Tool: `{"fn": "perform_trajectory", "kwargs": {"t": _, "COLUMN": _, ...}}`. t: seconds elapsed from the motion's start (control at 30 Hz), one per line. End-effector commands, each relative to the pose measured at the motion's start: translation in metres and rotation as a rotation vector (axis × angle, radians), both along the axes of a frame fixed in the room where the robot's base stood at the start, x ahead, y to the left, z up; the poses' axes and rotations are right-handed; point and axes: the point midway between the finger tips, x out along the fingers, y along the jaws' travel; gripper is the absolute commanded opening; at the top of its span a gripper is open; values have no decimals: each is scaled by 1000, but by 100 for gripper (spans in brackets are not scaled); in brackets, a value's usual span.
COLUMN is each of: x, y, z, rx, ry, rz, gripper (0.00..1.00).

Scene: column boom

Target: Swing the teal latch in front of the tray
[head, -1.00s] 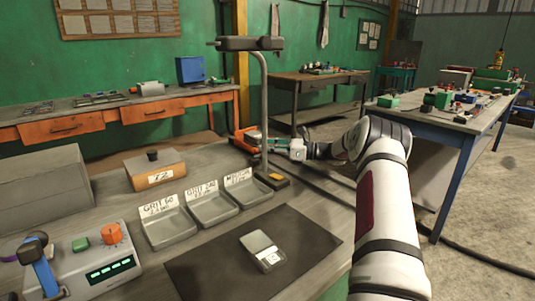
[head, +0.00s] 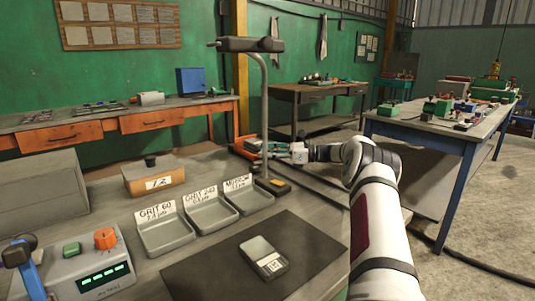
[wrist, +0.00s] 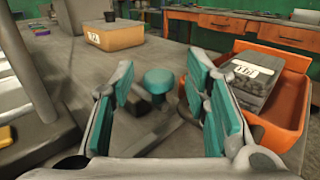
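The teal latch knob (wrist: 159,82) stands on a dark stem above the bench in the wrist view, just left of the orange tray (wrist: 272,118). My gripper (wrist: 160,92) is open, with teal-padded fingers on either side of the knob in the picture. I see no finger touching it; the exact depth is hard to judge. A grey labelled block (wrist: 242,78) lies in the tray. In the head view my gripper (head: 270,151) is beside the lamp post, close to the tray (head: 242,147). The latch cannot be made out there.
Bench surface around the latch is mostly clear.

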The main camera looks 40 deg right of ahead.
Motion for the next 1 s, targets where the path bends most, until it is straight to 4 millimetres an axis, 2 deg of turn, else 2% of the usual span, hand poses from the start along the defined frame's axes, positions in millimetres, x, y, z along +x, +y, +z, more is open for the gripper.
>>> {"fn": "perform_trajectory", "kwargs": {"t": 0.2, "x": -1, "y": -1, "z": -1, "rx": 0, "ry": 1, "rz": 1, "gripper": 42}}
{"fn": "perform_trajectory", "kwargs": {"t": 0.33, "x": -9, "y": -10, "z": -1, "rx": -1, "ry": 1, "rz": 0, "gripper": 42}}
{"fn": "perform_trajectory", "kwargs": {"t": 0.7, "x": -57, "y": -63, "z": -2, "rx": 0, "ry": 0, "rz": -3, "gripper": 42}}
{"fn": "perform_trajectory", "kwargs": {"t": 1.0, "x": -79, "y": -87, "z": -1, "rx": 0, "ry": 0, "rz": 0, "gripper": 42}}
